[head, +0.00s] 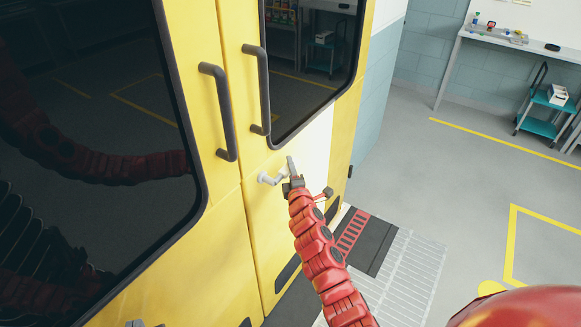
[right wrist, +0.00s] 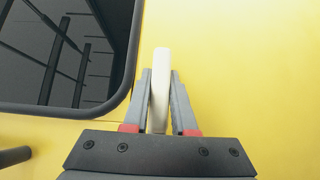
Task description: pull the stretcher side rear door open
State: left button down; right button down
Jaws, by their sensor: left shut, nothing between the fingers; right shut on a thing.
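The yellow rear doors fill the left and middle of the head view. The right-hand door (head: 312,150) has a dark window, a dark grab bar (head: 263,90) and a white lever handle (head: 268,179). It looks flush with the left-hand door (head: 222,245) along the seam. My right gripper (head: 292,165) is at the lever at the end of the red arm. In the right wrist view, the fingers of this gripper (right wrist: 159,105) are shut on the upright white lever (right wrist: 162,70), one on each side.
A second dark grab bar (head: 220,110) is on the left-hand door. A ribbed metal ramp (head: 405,275) lies on the floor right of the doors. Clear grey floor (head: 465,190) with yellow lines extends right. A bench (head: 520,42) and a teal cart (head: 545,105) stand at the back right.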

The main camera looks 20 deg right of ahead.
aim_at(287, 168)
dwell(0.8)
jog(key=shift+f+b, duration=0.15)
jog(key=shift+b, duration=0.4)
jog(key=r+n+t+b, duration=0.1)
jog(key=n+t+b, duration=0.1)
jog(key=b, duration=0.6)
jog(key=shift+s+a+r, duration=0.1)
jog(key=shift+a, duration=0.05)
jog(key=r+n+t+b, duration=0.1)
jog(key=b, duration=0.2)
jog(key=r+n+t+y+b, duration=0.1)
jog(key=b, duration=0.2)
jog(key=a+r+n+b, duration=0.1)
jog(key=n+b, duration=0.1)
jog(key=b, duration=0.1)
jog(key=shift+s+t, duration=0.35)
jog(key=shift+t, duration=0.05)
jog(key=shift+s+r+n+t+y+b, duration=0.15)
jog(key=shift+r+n+t+y+b, duration=0.15)
jog(key=shift+r+n+y+b, duration=0.4)
jog(key=shift+a+f, duration=0.1)
